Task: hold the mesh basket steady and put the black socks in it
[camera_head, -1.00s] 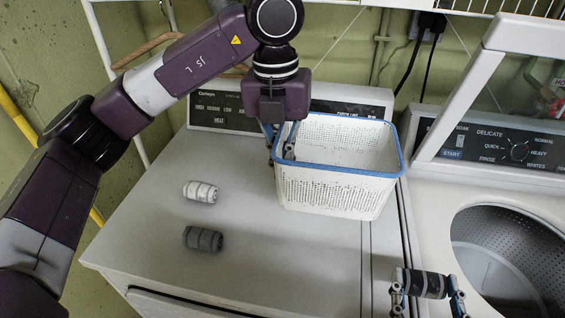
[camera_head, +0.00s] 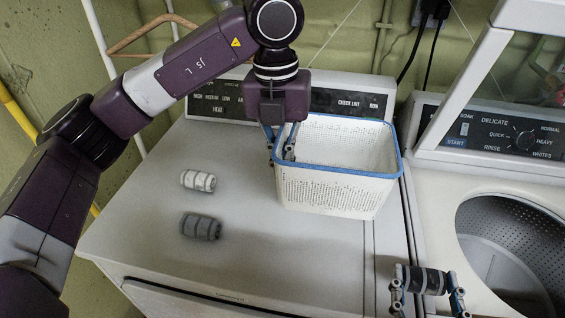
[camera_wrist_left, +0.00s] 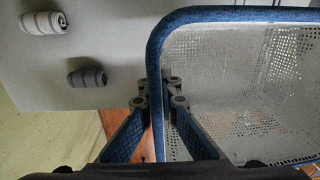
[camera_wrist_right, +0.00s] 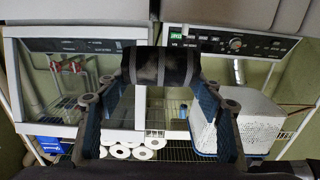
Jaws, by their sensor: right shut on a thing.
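The white mesh basket (camera_head: 325,192) with a blue rim stands upright on the dryer top, and its visible inside looks empty. My left gripper (camera_head: 283,142) is at the basket's left side. In the left wrist view its fingers straddle the blue rim (camera_wrist_left: 155,60) and close on it. My right gripper (camera_head: 426,283) is at the lower right, in front of the washer and apart from the basket. It is shut on the rolled black socks (camera_head: 433,281), which also show between the fingers in the right wrist view (camera_wrist_right: 165,66).
A white sock roll (camera_head: 198,181) and a grey sock roll (camera_head: 200,227) lie on the dryer top (camera_head: 290,245), left of the basket. The washer (camera_head: 480,180) stands at right with its lid up and drum (camera_head: 510,245) open. The dryer top in front of the basket is clear.

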